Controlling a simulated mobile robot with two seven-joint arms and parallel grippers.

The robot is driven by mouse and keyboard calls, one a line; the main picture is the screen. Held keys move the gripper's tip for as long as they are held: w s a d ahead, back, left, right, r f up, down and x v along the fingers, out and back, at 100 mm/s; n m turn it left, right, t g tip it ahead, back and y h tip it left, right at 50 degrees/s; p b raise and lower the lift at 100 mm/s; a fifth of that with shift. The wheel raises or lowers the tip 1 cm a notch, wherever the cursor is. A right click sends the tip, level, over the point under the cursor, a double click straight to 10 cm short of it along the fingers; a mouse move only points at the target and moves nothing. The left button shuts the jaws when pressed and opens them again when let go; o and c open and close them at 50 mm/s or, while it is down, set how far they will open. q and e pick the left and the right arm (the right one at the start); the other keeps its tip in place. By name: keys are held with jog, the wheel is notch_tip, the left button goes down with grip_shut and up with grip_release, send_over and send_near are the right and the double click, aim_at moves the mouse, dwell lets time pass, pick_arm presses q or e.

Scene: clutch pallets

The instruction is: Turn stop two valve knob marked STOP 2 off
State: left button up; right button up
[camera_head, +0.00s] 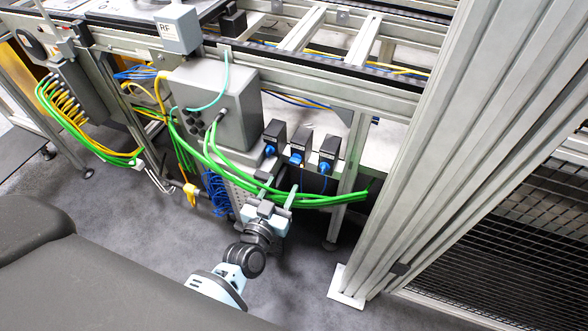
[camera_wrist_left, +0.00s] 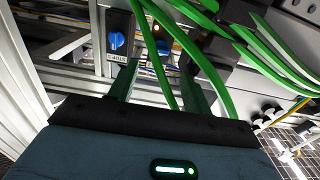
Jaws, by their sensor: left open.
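Three dark valve boxes with blue knobs stand in a row under the conveyor: a left knob (camera_head: 270,150), a middle knob (camera_head: 296,159) and a right knob (camera_head: 325,166). Their labels are too small to read in the head view. My left gripper (camera_head: 277,185) is open and empty, below and in front of the row, apart from the knobs. In the left wrist view, its fingers (camera_wrist_left: 159,72) point toward a blue knob (camera_wrist_left: 163,48) partly hidden by green cables. Another knob (camera_wrist_left: 117,40) shows clearly left of it, above an upside-down STOP label (camera_wrist_left: 118,58); its number is unclear.
Thick green cables (camera_head: 310,199) hang across the front of the valves, close to my left gripper; they also cross the left wrist view (camera_wrist_left: 190,50). A grey control box (camera_head: 225,105) is at the left. A large aluminium post (camera_head: 460,150) stands at the right.

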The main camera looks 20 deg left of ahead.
aim_at(294, 163)
pick_arm(q)
jog(key=shift+w+a, duration=0.1)
jog(key=shift+w, duration=0.05)
jog(key=shift+w+d+b, duration=0.2)
jog(key=shift+w+b, duration=0.25)
jog(key=shift+w, duration=3.3)
jog(key=c, duration=1)
